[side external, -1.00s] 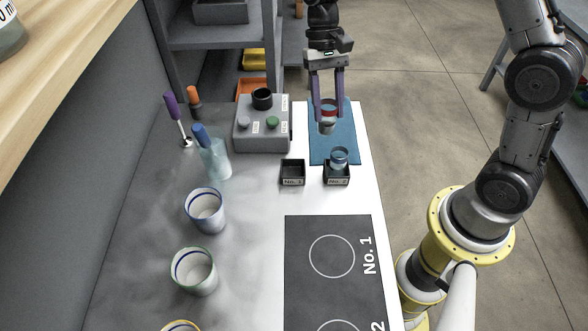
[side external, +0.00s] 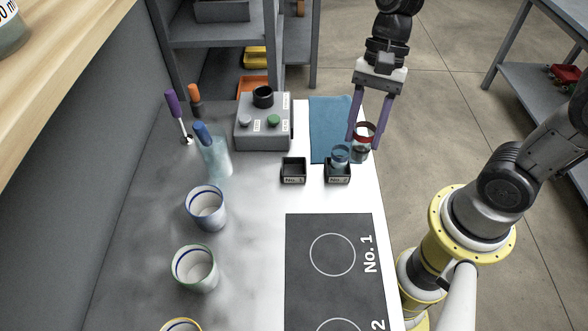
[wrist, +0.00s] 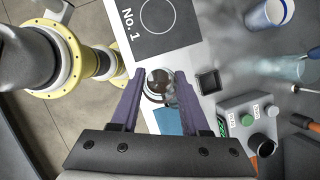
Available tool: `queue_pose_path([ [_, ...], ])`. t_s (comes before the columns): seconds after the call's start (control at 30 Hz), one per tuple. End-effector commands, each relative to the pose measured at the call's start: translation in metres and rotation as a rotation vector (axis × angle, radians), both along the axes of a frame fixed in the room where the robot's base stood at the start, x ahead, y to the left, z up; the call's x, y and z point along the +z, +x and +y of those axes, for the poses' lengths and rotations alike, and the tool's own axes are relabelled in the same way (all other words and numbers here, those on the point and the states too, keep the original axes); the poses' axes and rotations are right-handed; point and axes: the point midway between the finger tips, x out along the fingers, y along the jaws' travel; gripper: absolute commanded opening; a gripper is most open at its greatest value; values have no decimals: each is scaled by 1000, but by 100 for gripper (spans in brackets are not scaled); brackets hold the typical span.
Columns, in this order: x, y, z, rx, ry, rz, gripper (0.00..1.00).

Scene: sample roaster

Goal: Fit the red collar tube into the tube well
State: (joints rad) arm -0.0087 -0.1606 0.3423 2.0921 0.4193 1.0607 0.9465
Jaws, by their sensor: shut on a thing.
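The red collar tube (side external: 362,154) is clear with a red band at its upper rim. My gripper (side external: 364,144) is shut on it, holding it upright in the air by the right edge of the bench. In the wrist view the tube (wrist: 157,80) sits between the fingertips of my gripper (wrist: 158,84), seen from above with dark brown contents. A black round socket (side external: 263,93) on top of the grey roaster box (side external: 262,133) looks like the tube well. It stands to the left of my gripper; its inside is too small to make out.
A blue-rimmed tube (side external: 340,156) stands in the black No. 2 holder (side external: 338,176), close left of the held tube. The No. 1 holder (side external: 293,172) looks empty. A blue mat (side external: 331,119) lies behind.

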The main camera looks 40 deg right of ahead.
Motion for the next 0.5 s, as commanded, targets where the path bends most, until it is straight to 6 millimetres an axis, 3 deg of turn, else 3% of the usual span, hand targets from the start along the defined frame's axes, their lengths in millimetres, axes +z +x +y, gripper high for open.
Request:
queue_pose_path([
  [0.17, -9, 18, 6, 2, 0, 3, 0],
  [0.5, -41, 87, 29, 3, 0, 2, 0],
])
